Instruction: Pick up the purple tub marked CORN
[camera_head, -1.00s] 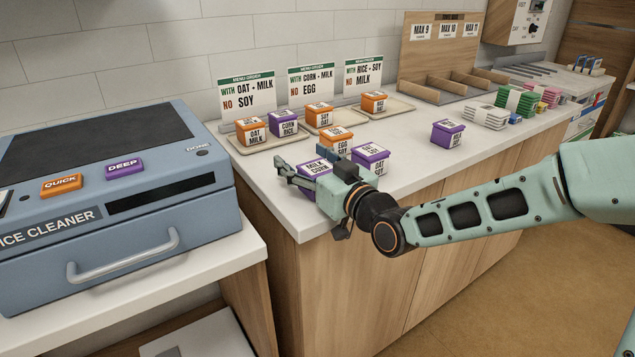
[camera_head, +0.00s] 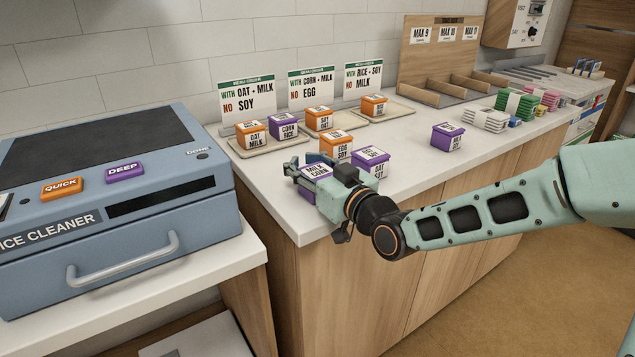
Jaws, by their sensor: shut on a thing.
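The purple tub marked MILK CORN (camera_head: 314,171) is at the near left corner of the white counter. My gripper (camera_head: 302,174) reaches in from the right and is shut on this tub. The fingers hide parts of its sides, and I cannot tell whether its base touches the counter. Another purple tub, marked CORN RICE (camera_head: 284,126), stands on the left tray (camera_head: 262,146) beside an orange tub marked OAT MILK (camera_head: 252,133).
An orange EGG SOY tub (camera_head: 336,144) and a purple tub (camera_head: 371,159) stand close behind my gripper. Another purple tub (camera_head: 447,136) stands farther right with clear counter around it. Menu cards (camera_head: 247,98) line the wall. A blue cleaner (camera_head: 120,210) is at left.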

